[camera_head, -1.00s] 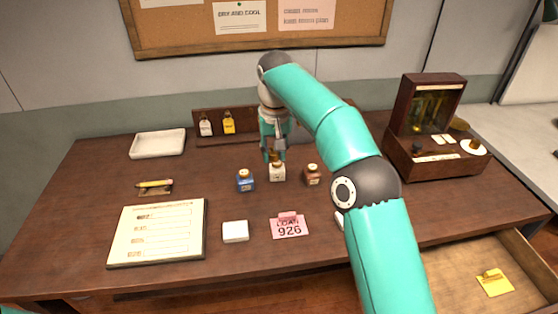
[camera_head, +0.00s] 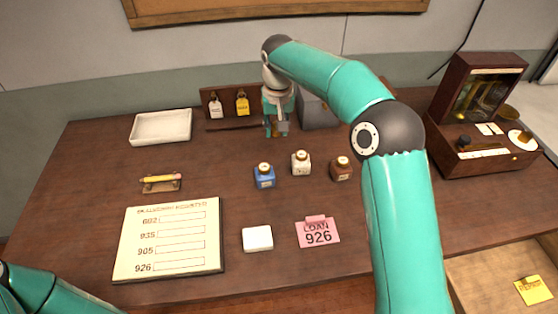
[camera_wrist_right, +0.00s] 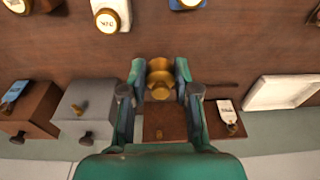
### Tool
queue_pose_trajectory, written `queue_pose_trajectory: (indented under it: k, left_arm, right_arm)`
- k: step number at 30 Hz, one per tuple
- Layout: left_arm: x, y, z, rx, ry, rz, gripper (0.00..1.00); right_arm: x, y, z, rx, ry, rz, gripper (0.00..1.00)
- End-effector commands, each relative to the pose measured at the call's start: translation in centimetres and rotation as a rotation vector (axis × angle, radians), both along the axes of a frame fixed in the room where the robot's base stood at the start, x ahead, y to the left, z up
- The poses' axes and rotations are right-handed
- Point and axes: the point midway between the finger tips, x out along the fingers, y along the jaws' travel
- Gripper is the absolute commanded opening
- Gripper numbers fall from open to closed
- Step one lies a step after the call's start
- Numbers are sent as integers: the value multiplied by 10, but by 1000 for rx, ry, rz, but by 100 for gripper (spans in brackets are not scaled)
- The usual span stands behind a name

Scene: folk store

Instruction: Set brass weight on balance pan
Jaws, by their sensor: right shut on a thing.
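My right gripper (camera_head: 276,130) is over the back middle of the desk, in front of the low wooden rack. In the right wrist view its fingers (camera_wrist_right: 160,80) are shut on a brass weight (camera_wrist_right: 160,77), a rounded piece with a narrower neck. In the head view the gripper mostly hides the weight. My left gripper is out of view.
Blue (camera_head: 264,177), white (camera_head: 301,164) and brown (camera_head: 342,169) bottles stand in front of the right gripper. A white tray (camera_head: 161,127) is at back left. A grey box (camera_head: 318,113) stands behind the arm. A list board (camera_head: 170,240) and pink card (camera_head: 317,232) lie in front.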

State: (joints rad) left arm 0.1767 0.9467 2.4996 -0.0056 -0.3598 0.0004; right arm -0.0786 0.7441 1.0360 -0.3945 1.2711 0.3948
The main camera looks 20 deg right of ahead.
Motion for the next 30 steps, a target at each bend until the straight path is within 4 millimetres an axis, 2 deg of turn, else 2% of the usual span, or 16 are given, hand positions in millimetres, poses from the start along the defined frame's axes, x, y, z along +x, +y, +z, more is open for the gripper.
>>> queue_pose_trajectory:
  k: [1,3,9,17,24,30]
  left_arm:
    - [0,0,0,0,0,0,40]
    - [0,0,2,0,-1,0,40]
    - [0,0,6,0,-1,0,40]
    - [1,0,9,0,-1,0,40]
    - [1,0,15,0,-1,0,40]
    - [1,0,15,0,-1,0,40]
  right_arm:
    - [-1,0,-15,-1,6,2,0]
    - [-1,0,-33,-1,5,1,0]
    - [1,3,-74,0,2,5,0]
    - [2,4,-96,-1,0,7,0]
    - [2,4,-127,0,2,7,0]
    - [2,5,-132,-1,-2,8,0]
